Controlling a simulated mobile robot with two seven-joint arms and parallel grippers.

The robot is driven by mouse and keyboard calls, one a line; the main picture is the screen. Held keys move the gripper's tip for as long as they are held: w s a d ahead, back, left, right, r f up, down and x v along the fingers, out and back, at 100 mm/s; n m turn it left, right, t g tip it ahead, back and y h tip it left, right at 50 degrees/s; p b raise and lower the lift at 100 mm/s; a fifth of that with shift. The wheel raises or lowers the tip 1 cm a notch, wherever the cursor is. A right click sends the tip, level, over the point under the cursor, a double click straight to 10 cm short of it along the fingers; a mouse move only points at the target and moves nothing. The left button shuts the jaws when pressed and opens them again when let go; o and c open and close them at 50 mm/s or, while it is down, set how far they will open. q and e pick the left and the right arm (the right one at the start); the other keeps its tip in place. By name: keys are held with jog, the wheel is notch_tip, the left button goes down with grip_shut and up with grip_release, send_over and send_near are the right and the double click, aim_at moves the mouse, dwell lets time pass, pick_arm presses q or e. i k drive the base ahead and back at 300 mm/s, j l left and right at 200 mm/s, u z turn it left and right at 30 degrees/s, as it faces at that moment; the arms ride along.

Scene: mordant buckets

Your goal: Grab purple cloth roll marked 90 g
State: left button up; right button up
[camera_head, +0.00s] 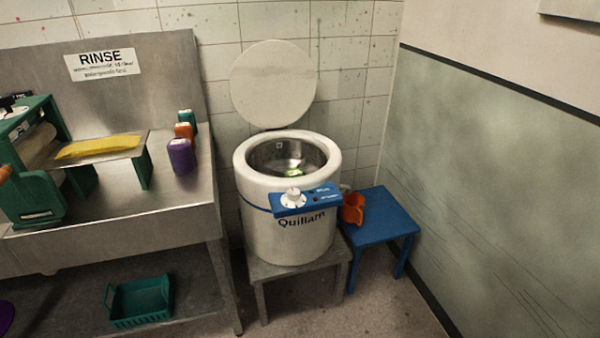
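A purple cloth roll (181,157) stands upright on the steel counter, nearest the front in a short row of three. A pale label patch shows on it, but its marking is too small to read. An orange roll (184,131) stands just behind it and is partly hidden by it. A teal roll (187,117) stands at the back of the row.
Left of the rolls, a green wringer (35,180) bears a yellow cloth (98,147). Right of the counter (140,203), a white round spinner (288,230) stands lid-up on a stand. A blue stool (380,220) holds an orange-red scoop (353,209). A green basket (140,302) sits below.

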aim_at(181, 151)
jog(key=i+j+u, duration=0.15)
jog(key=i, duration=0.25)
jog(key=i+j+u, duration=0.1)
jog(key=i+j, duration=0.25)
jog(key=i+j+u, duration=0.15)
jog(key=i, duration=0.3)
jog(key=i+j+u, duration=0.1)
jog(key=i, duration=0.35)
